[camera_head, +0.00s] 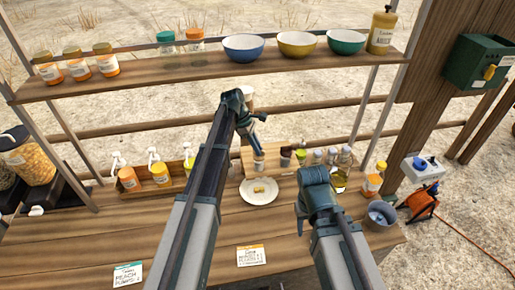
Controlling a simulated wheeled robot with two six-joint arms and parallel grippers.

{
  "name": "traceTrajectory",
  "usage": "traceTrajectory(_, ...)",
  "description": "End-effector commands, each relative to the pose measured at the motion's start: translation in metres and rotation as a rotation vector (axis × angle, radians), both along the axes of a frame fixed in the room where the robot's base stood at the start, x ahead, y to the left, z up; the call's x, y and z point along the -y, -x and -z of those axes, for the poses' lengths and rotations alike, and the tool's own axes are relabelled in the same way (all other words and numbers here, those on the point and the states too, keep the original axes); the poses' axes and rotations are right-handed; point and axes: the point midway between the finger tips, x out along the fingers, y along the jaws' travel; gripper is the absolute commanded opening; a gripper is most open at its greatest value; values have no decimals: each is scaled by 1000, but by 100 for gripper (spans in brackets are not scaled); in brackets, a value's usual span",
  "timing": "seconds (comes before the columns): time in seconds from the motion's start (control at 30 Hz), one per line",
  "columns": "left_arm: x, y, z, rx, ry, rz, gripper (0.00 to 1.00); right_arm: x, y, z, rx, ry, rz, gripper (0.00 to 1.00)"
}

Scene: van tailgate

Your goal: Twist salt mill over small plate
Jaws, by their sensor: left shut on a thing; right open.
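The small white plate (259,198) lies on the wooden counter with a small yellowish piece of food (259,189) on it. My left gripper (257,148) points down behind the plate's far edge and is shut on a small, light-coloured thing with a dark band, seemingly the salt mill (259,163). The mill looks upright, just above or beyond the plate's far rim; its exact height is unclear. My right gripper (315,178) is to the right of the plate, open and empty; its fingers are hard to make out.
Several bottles and jars (341,162) stand behind my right gripper. A wooden rack (152,188) with pump bottles stands left. A grey bucket (380,214) is at the right end. Bowls and jars line the upper shelf (210,79). Two cards (251,255) lie in front.

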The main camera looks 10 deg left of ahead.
Motion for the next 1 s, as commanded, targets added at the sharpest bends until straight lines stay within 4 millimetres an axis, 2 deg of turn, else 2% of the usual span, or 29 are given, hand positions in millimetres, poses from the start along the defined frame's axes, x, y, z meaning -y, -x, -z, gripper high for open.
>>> traceTrajectory(1.0,3,-7,0,0,-2,956,0,0,0,0,0,0,0,50)
